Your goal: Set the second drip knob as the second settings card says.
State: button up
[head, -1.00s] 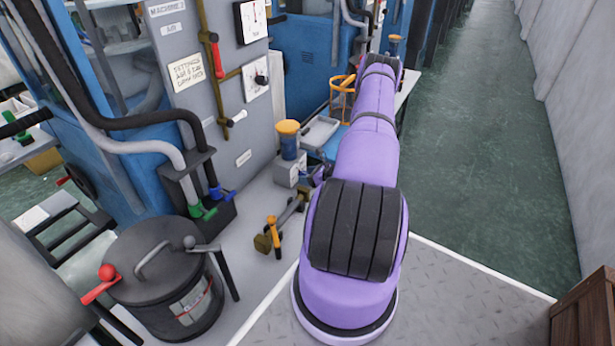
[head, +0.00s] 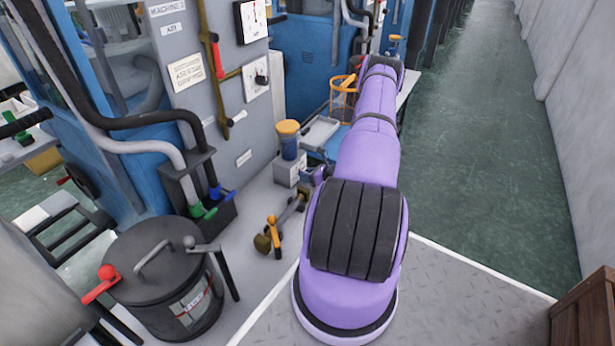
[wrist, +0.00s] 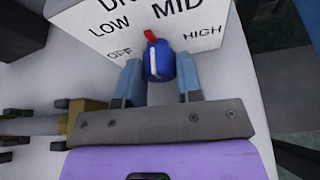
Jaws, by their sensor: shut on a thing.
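In the wrist view a blue knob (wrist: 159,62) with a red pointer stands on a white panel (wrist: 215,15) lettered OFF, LOW, MID and HIGH. The pointer's red tip lies between LOW and MID. My gripper (wrist: 158,76) is shut on the knob, one finger on each side. In the head view a grey box (head: 288,172) with an amber-topped blue jar (head: 288,140) stands beside my gripper; my arm hides most of the gripper and the knob there. A settings card (head: 187,72) hangs on the machine labelled MACHINE 2; its small print is too blurred to read surely.
A black lidded bin (head: 165,280), hoses with green and blue ends, and an orange-handled tool (head: 272,235) lie to the left of my arm. A shallow tray (head: 320,132) and orange wire basket (head: 343,100) are beyond the jar. The green aisle (head: 480,130) is clear.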

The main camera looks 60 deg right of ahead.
jog(key=m+y, duration=0.3)
jog(key=m, duration=0.1)
jog(key=shift+d, duration=0.1)
dwell(0.3)
dwell(0.4)
jog(key=o, duration=0.9)
jog(key=v, duration=1)
jog(key=shift+s+d, duration=0.15)
jog(key=shift+s, duration=0.25)
